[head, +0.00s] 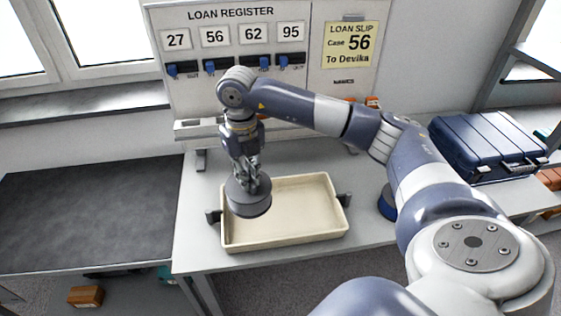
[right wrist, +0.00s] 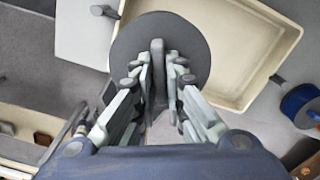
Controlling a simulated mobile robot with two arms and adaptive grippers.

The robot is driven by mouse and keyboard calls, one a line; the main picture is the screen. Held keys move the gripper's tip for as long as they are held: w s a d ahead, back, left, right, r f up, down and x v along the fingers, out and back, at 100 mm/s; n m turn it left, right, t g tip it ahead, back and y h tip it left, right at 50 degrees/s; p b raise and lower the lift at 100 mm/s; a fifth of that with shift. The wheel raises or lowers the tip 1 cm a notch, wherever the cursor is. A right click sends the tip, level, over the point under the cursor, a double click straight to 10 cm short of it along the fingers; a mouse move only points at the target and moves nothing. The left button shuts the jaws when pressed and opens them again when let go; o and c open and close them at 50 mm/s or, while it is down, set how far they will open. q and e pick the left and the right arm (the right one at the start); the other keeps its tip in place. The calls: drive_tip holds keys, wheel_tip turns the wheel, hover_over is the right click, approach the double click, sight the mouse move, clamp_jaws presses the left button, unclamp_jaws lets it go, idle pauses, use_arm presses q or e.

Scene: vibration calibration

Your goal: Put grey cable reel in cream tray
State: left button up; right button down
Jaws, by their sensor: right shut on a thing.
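The grey cable reel (head: 248,197) is a dark round disc held by my right gripper (head: 246,170). In the right wrist view the two fingers (right wrist: 158,80) are closed on an upright part in the middle of the reel (right wrist: 190,35). The cream tray (head: 310,230) is a shallow rectangular tray with dark side handles on the white table. In the head view the reel overlaps the tray's left part. In the right wrist view the tray (right wrist: 285,50) lies to the right of the reel, partly hidden by it. I cannot tell the exact height of the reel. My left gripper is not in view.
A blue reel (head: 387,204) stands right of the tray, partly behind my arm. A blue case (head: 487,146) lies at the right back. The loan register board (head: 230,60) rises behind the table. The dark bench (head: 90,210) at left is clear.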

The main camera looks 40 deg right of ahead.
drive_tip(key=m, duration=0.1)
drive_tip(key=d+m, duration=0.1)
drive_tip(key=m, duration=0.1)
drive_tip(key=w+m, duration=0.1)
drive_tip(key=shift+d+f, duration=0.2)
drive_tip(key=shift+d, duration=0.2)
drive_tip(key=shift+m, duration=0.4)
wheel_tip(320, 180, down, 10)
drive_tip(key=p, duration=0.2)
drive_tip(key=shift+r+p, duration=0.1)
drive_tip(key=shift+p, duration=0.25)
drive_tip(key=shift+w, duration=0.1)
drive_tip(key=shift+f, duration=0.25)
drive_tip(key=c, duration=1.7)
unclamp_jaws()
drive_tip(key=shift+o, duration=0.2)
